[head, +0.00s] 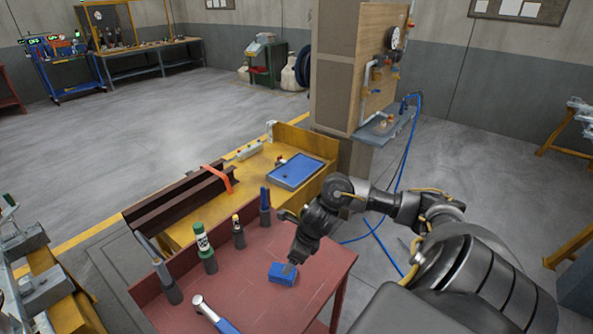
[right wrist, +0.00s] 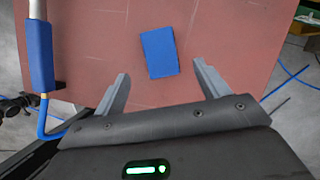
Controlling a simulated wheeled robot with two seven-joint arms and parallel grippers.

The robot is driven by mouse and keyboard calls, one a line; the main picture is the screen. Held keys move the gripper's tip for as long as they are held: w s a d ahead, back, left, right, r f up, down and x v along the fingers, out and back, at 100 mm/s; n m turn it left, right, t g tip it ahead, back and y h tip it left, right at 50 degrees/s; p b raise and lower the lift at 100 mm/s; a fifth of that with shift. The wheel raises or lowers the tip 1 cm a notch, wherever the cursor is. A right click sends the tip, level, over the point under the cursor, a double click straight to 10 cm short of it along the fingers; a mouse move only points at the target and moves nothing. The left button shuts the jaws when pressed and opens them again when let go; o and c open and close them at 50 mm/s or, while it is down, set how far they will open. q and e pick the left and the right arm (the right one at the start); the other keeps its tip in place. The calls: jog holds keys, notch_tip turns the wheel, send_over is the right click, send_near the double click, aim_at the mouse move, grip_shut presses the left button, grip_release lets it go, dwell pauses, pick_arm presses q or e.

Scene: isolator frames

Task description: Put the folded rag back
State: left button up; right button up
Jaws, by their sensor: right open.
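The folded rag (head: 281,274) is a small blue rectangle lying flat on the red table (head: 262,303). In the right wrist view the rag (right wrist: 159,53) lies just beyond and between the fingertips, apart from both. My right gripper (head: 290,263) is above the rag in the head view, and it hides part of it. In the right wrist view my right gripper (right wrist: 160,78) is open with nothing between its fingers. My left gripper is not in view.
A hammer (head: 212,314) with a blue handle lies on the table's front left part. A green bottle (head: 204,246) and several tools in holders stand along the back edge. Behind is a yellow bench with a blue tray (head: 296,171). The red surface around the rag is clear.

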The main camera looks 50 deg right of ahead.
jog(key=shift+v, duration=1.85)
